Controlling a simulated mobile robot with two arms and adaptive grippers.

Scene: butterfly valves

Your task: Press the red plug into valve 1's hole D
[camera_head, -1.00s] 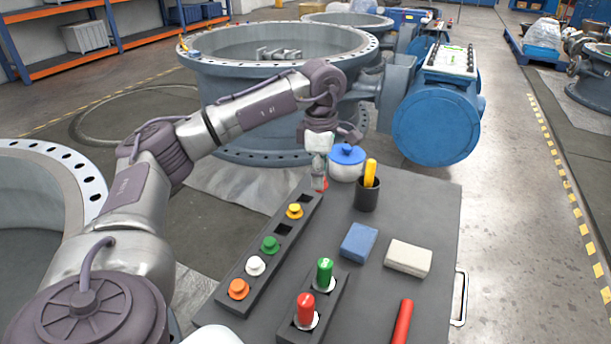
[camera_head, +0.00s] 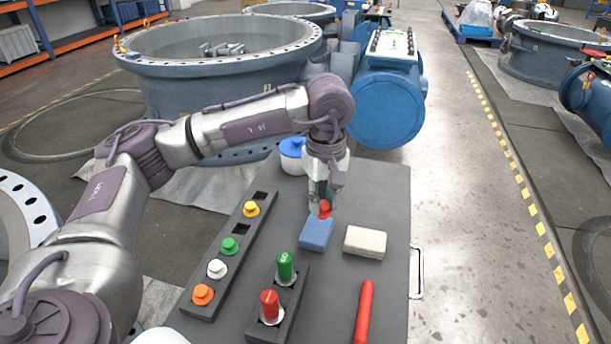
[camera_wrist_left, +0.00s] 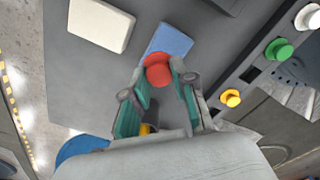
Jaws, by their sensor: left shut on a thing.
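My left gripper (camera_head: 321,192) is shut on the red plug (camera_head: 325,209) and holds it out past its fingertips. In the head view they show in front of the blue block's far end; the height above the cart top is hard to tell. The left wrist view shows the red plug (camera_wrist_left: 158,70) between the fingertips (camera_wrist_left: 160,84), overlapping the blue block. Large grey valve bodies with bolt holes stand behind the cart (camera_head: 230,60) and at the left edge (camera_head: 20,210). I cannot tell which is valve 1, and no hole D label is readable. My right gripper is not in view.
The dark cart top (camera_head: 390,205) holds a plug rack (camera_head: 217,258) with orange, white, green and yellow plugs and two empty slots. Also there are a blue block (camera_head: 317,233), cream block (camera_head: 365,242), red rod (camera_head: 364,310), blue-lidded pot (camera_head: 292,150) and a two-marker holder (camera_head: 290,310).

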